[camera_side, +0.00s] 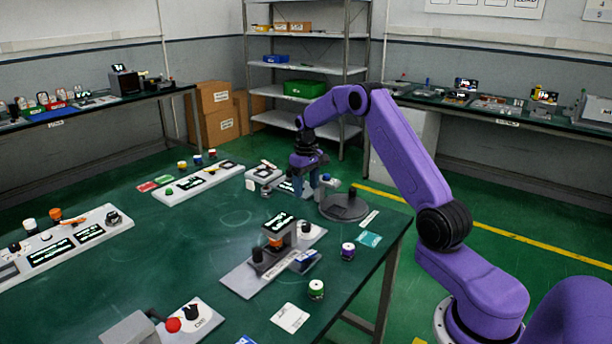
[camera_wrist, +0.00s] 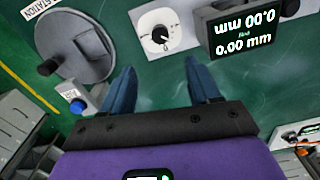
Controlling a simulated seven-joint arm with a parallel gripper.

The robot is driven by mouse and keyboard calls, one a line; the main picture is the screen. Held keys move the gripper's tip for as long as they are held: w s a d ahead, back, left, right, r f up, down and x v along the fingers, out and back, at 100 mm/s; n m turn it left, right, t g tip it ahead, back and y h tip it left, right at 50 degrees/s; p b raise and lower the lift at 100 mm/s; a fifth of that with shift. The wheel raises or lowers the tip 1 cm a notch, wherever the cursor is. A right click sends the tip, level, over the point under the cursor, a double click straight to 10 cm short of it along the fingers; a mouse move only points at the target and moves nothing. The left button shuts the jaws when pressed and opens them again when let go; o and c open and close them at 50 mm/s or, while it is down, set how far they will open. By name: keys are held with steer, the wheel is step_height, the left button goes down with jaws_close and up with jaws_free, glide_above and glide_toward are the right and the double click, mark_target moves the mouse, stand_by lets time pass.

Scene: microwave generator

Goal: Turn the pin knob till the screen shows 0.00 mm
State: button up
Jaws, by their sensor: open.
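The black pin knob (camera_wrist: 160,36) sits on a white plate in the wrist view, with a white mark on its face. The black screen (camera_wrist: 238,30) to its right reads 0.00 mm, once upright and once upside down, with small text between. My gripper (camera_wrist: 160,75) is open, its two blue fingers apart and nothing between them. The knob lies beyond the fingertips, apart from them. In the side view my gripper (camera_side: 306,192) points down at the far part of the green table, partly hiding the screen (camera_side: 287,187); the knob is not clear there.
A round dark-grey turntable-like disc (camera_side: 343,206) stands just right of my gripper; it also shows in the wrist view (camera_wrist: 75,45). A blue button (camera_wrist: 77,104) is near it. A grey device with a black screen (camera_side: 278,222) stands nearer the camera. Green table between is partly bare.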

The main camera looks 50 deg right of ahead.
steer(key=shift+r, duration=1.75)
steer(key=s+a+r+n, duration=0.2)
steer(key=s+a, duration=0.2)
steer(key=a, duration=0.4)
steer(key=s+a+r+n, duration=0.2)
steer(key=s+a, duration=0.1)
steer(key=a, duration=0.6)
steer(key=s+a+r+n, duration=0.2)
steer(key=s+a, duration=0.2)
steer(key=a, duration=0.4)
steer(key=s+a+r+n, duration=0.1)
steer(key=s+a+n, duration=0.15)
steer(key=s, duration=0.55)
steer(key=s+a+n, duration=0.2)
steer(key=s+a, duration=0.2)
steer(key=s, duration=0.3)
steer(key=s+d+f+n, duration=0.1)
steer(key=s+d+n, duration=0.1)
steer(key=s, duration=1.1)
steer(key=shift+s+f+n, duration=0.35)
steer(key=shift+f+n, duration=0.05)
steer(key=shift+n, duration=0.45)
